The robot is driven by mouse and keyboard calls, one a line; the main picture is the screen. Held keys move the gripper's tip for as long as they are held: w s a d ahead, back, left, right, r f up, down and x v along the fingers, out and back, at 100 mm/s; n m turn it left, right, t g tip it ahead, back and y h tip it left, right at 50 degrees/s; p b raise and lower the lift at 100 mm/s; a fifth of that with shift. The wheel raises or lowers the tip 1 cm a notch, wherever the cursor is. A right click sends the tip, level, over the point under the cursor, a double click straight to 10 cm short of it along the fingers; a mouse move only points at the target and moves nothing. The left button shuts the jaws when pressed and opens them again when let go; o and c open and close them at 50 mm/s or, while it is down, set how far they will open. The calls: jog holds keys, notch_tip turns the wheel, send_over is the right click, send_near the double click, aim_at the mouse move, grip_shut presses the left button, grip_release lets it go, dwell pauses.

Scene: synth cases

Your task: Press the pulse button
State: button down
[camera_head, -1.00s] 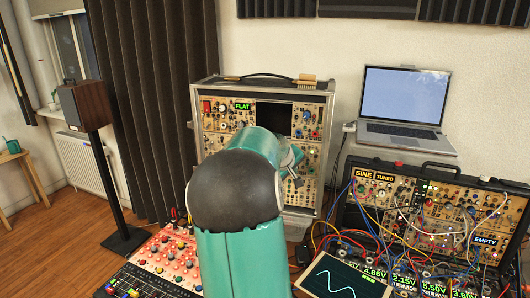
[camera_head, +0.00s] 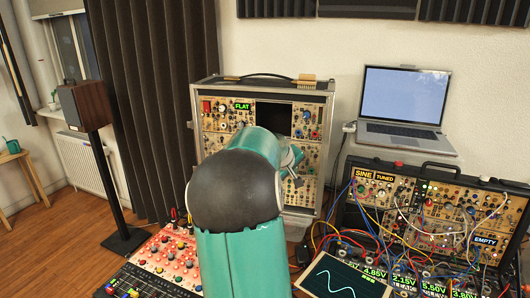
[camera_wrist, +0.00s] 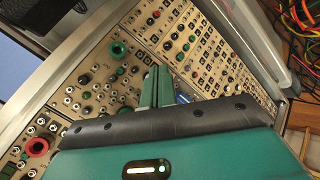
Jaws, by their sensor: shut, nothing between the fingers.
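The upright modular synth case (camera_head: 217,143) stands at the back centre, with beige panels full of knobs, jacks and small buttons. It also fills much of the wrist view (camera_wrist: 195,50), tilted. My gripper (camera_wrist: 157,78) points at these panels with its teal fingers together and nothing between them. I cannot tell whether the fingertips touch the panel. In the head view my gripper (camera_head: 296,172) is partly hidden by my own arm, in front of the case's right half. No label reading pulse is legible, so I cannot tell which control is the pulse button.
A second synth case (camera_head: 410,206) with many patch cables stands at the right. A screen with a sine trace (camera_head: 342,282) lies in front of it. A laptop (camera_head: 402,108) is behind. A red-lit mixer (camera_head: 163,258) is at lower left, and a speaker stand (camera_head: 110,190) beyond.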

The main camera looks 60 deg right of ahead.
jog(key=shift+d, duration=0.15)
dwell(0.5)
jog(key=shift+w+d, duration=0.1)
jog(key=shift+d, duration=0.2)
dwell(0.4)
jog(key=shift+a, duration=0.45)
jog(key=s+a, duration=0.2)
jog(key=a, duration=0.3)
jog(key=shift+a, duration=0.4)
jog(key=shift+w+a, duration=0.1)
